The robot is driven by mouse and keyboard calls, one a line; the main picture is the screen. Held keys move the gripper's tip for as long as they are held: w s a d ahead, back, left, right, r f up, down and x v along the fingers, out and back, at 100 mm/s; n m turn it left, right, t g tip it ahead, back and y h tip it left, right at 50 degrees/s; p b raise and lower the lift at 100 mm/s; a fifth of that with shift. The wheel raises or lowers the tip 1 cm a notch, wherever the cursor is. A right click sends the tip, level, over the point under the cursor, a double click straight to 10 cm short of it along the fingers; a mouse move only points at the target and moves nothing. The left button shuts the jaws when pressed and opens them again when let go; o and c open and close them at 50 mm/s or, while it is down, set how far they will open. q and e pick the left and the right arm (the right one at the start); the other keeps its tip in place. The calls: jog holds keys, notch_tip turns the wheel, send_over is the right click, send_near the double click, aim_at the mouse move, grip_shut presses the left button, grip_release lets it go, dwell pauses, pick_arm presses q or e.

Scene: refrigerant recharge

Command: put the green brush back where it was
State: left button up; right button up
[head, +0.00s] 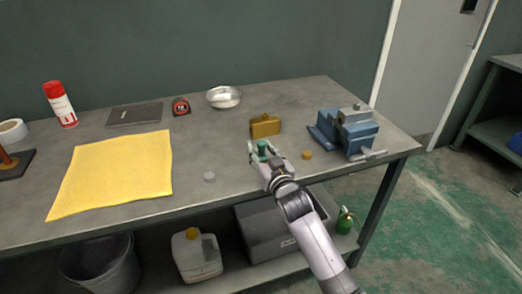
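A small green object (263,147), which looks like the green brush, shows at the fingers of my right gripper (262,152). The gripper is over the front part of the workbench (225,165), in front of a brass-coloured block (265,125). One pale finger shows left of the green object. The other finger is mostly hidden, and I cannot tell whether the fingers touch the object. Most of the brush's shape is hidden by the gripper. My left gripper is out of view.
A blue vise (346,130) stands at the bench's right end. A brass cap (307,154) and a grey cap (209,177) lie either side of my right gripper. A yellow cloth (115,172) covers the left. A metal bowl (223,97) and tape measure (181,107) stand behind.

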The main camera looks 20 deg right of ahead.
jog(key=shift+r, duration=0.25)
jog(key=shift+s+f, duration=0.15)
jog(key=shift+s, duration=0.2)
jog(key=s, duration=1.1)
jog(key=shift+s+d, duration=0.15)
jog(key=shift+d, duration=0.2)
